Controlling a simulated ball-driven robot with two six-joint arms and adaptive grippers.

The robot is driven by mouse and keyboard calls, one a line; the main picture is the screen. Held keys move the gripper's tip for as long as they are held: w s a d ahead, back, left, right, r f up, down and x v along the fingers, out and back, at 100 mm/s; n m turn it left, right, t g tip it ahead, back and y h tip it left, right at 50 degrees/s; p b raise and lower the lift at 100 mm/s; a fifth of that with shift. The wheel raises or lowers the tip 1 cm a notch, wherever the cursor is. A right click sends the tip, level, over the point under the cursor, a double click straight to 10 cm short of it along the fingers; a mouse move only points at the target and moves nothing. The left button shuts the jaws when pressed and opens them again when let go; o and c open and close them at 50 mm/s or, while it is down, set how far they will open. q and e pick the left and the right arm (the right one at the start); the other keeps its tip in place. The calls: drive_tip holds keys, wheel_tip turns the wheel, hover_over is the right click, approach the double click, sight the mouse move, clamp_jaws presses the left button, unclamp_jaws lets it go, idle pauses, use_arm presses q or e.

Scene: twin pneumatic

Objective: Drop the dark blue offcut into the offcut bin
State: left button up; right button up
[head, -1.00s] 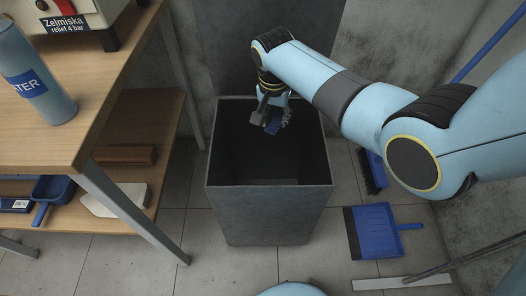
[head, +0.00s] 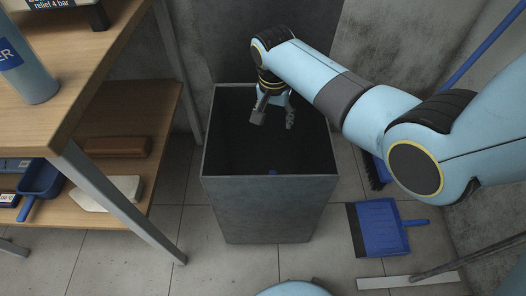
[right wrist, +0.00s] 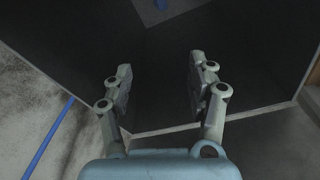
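The offcut bin (head: 268,212) is a tall, dark grey, open-topped box standing on the tiled floor in the middle of the head view. The dark blue offcut (head: 272,172) is a small blue patch inside the bin, low behind the front rim. It also shows at the top edge of the right wrist view (right wrist: 161,4). My right gripper (head: 274,120) is over the bin's opening with its fingers apart and empty. In the right wrist view its spread fingers (right wrist: 160,76) have nothing between them. My left gripper is in neither view.
A wooden workbench (head: 75,75) with a blue bottle (head: 28,70) and a lower shelf stands left of the bin. A blue dustpan (head: 377,227) lies on the floor to the right. Grey walls are close behind and right.

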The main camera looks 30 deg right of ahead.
wheel_tip(320, 180, up, 12)
drive_tip(key=s+a, duration=0.1)
drive_tip(key=shift+a, duration=0.2)
idle(0.3)
drive_tip(key=shift+f, duration=0.1)
